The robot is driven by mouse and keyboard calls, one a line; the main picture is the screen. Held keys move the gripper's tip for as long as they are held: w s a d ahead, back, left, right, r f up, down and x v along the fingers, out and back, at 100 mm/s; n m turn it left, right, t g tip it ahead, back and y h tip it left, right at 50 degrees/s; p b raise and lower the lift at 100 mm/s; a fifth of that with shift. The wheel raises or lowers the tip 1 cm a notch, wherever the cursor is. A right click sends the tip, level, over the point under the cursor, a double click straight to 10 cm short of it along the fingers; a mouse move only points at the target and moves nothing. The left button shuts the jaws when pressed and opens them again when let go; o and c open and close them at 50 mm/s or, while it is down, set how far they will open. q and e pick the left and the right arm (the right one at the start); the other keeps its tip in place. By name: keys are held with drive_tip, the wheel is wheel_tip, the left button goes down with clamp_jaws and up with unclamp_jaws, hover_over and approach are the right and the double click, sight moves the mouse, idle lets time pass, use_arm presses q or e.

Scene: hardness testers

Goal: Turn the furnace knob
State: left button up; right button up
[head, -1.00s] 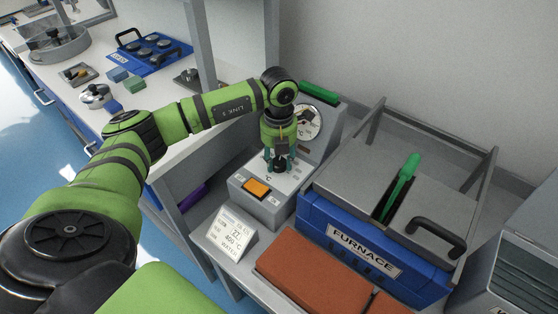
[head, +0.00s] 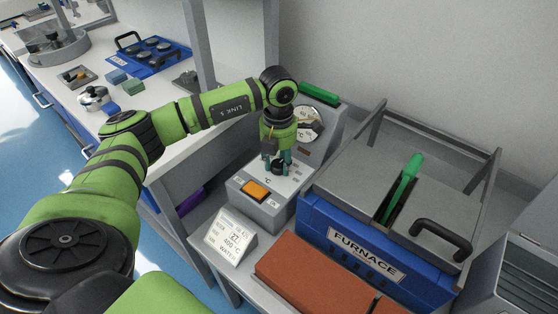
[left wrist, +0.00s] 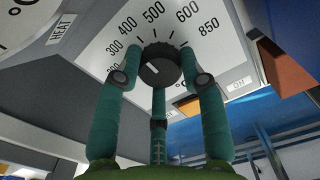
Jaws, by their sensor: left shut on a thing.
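The furnace control box (head: 262,207) stands left of the blue furnace (head: 320,228). Its dark ridged knob (left wrist: 160,65) sits on a white dial plate with printed temperatures up to 850, in the left wrist view. The knob has a short white mark, on its lower left in that view. My left gripper (head: 278,164) points down at the box; its three teal fingers are closed around the knob, as the left wrist view (left wrist: 160,84) also shows. In the head view the fingers partly hide the knob (head: 278,168). My right gripper is not in view.
An orange switch (head: 256,189) is on the box's front, close to the fingers. A card reading 400 °C (head: 231,236) stands before it. Reddish-brown bricks (head: 310,269) lie in front of the furnace. Green tongs (head: 405,186) stick out on top.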

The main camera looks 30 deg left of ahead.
sight(277, 165)
use_arm(q)
drive_tip(key=shift+s+f, duration=0.25)
drive_tip(key=o, duration=1.1)
drive_tip(key=shift+o, duration=0.2)
drive_tip(key=shift+r, duration=0.15)
drive_tip(key=shift+r, duration=0.1)
drive_tip(key=shift+w+r, duration=0.15)
drive_tip(key=shift+r, duration=0.1)
wheel_tip(277, 165, up, 11)
drive_tip(key=shift+r, duration=0.2)
